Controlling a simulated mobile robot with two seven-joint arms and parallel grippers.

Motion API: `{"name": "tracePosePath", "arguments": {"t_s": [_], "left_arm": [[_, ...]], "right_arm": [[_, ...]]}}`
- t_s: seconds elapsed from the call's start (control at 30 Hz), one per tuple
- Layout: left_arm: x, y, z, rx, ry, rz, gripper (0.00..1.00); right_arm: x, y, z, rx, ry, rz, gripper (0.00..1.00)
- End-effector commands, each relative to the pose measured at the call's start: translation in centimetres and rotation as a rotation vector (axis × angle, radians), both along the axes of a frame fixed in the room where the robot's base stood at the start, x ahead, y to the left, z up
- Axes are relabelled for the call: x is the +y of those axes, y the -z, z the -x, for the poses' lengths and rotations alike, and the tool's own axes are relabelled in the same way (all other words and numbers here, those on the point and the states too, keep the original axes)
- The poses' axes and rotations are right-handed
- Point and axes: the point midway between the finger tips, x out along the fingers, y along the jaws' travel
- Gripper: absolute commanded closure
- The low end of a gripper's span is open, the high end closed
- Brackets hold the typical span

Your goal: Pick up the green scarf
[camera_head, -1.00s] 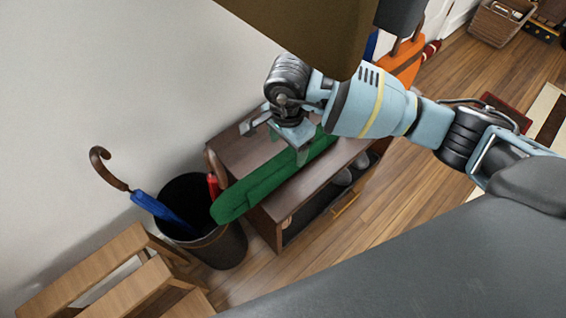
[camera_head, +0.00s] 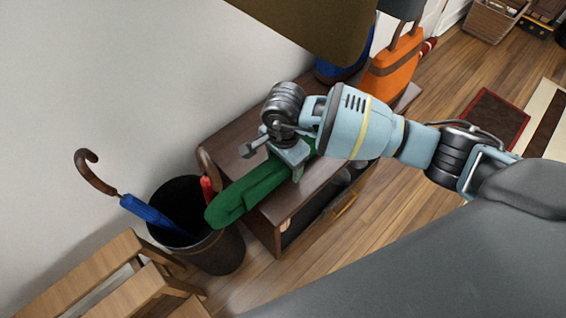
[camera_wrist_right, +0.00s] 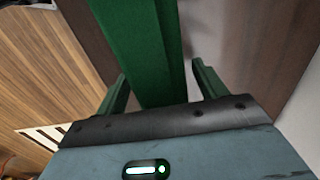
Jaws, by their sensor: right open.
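The green scarf (camera_head: 248,194) lies folded in a long strip across the brown wooden cabinet (camera_head: 227,148), with its near end sticking out past the cabinet's edge. It also shows in the right wrist view (camera_wrist_right: 146,50), running between the two fingers. My right gripper (camera_head: 272,160) is open just over the scarf, with one finger on each side of it. In the wrist view the open fingers (camera_wrist_right: 162,88) stand apart from the scarf's sides, with a gap on each side. The scarf's far part is hidden behind my right arm. My left gripper is not in view.
A black bin (camera_head: 218,251) with a blue umbrella (camera_head: 150,213) stands by the cabinet's near end. A wooden slatted piece (camera_head: 95,277) is at lower left. An orange bag (camera_head: 390,72) stands behind my arm. The wall borders the cabinet.

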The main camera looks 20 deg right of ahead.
Motion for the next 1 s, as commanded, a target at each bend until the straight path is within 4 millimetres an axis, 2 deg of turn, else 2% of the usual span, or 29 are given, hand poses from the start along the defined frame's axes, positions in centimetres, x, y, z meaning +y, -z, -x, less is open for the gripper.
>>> {"name": "tracePosePath", "arguments": {"t_s": [0.17,0.2,0.5,0.6,0.87,1.0], "left_arm": [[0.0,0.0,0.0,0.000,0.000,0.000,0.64],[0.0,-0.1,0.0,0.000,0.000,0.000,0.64],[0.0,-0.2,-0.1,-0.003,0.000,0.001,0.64],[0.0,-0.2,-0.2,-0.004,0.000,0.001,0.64],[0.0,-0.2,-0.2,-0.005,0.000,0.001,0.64],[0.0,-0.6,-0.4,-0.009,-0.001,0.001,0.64]], "right_arm": [[0.0,-0.1,-0.1,-0.003,0.000,-0.001,0.29],[0.0,-0.1,-0.1,-0.003,0.000,-0.001,0.32],[0.0,-0.1,-0.1,-0.003,0.000,-0.001,0.71],[0.0,-0.1,-0.1,-0.004,0.000,-0.001,0.81],[0.0,-0.3,-0.1,-0.004,0.000,-0.001,0.81],[0.0,-1.1,-0.2,-0.006,0.000,-0.001,0.81]]}}
